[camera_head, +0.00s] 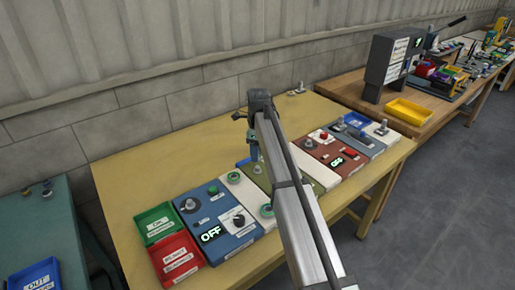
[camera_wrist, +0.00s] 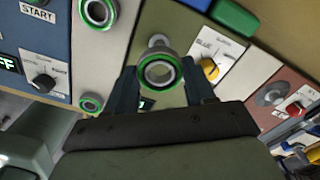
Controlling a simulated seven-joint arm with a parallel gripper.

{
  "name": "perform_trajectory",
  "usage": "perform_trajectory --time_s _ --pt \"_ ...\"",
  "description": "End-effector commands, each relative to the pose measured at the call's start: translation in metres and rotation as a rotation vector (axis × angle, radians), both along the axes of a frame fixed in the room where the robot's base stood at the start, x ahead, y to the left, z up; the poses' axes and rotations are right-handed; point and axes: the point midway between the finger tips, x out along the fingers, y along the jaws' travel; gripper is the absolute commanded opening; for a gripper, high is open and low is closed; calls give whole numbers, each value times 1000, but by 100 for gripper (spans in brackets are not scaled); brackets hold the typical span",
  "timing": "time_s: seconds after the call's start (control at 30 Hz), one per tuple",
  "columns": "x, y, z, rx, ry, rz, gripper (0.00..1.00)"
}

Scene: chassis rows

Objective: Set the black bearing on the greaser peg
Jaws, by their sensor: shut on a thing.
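My gripper (camera_wrist: 161,84) is shut on a ring-shaped bearing (camera_wrist: 146,74), one finger on each side. The bearing shows a pale metal face, a green edge and a dark centre; I see no plainly black bearing. A pale upright peg (camera_wrist: 157,40) stands on the olive-green panel (camera_wrist: 181,30), just beyond the held bearing in the wrist view. The bearing's near edge looks apart from the peg's top, but the height between them cannot be told. In the head view my gripper (camera_head: 250,155) hangs over the olive panel (camera_head: 262,181), and the held bearing is not clear.
Two green-edged rings (camera_head: 234,177) (camera_head: 266,210) sit on a cream strip left of the olive panel. A blue panel (camera_head: 222,221) reads OFF. Green (camera_head: 155,223) and red (camera_head: 178,259) bins stand at the left. A red-brown panel (camera_head: 333,152) lies right. The back of the table is mostly clear.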

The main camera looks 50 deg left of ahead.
Motion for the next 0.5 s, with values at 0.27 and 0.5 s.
perform_trajectory --time_s 0.27,0.5 --pt "0 0 -19 -1 0 0 19" --pt "0 0 -34 0 0 0 19"
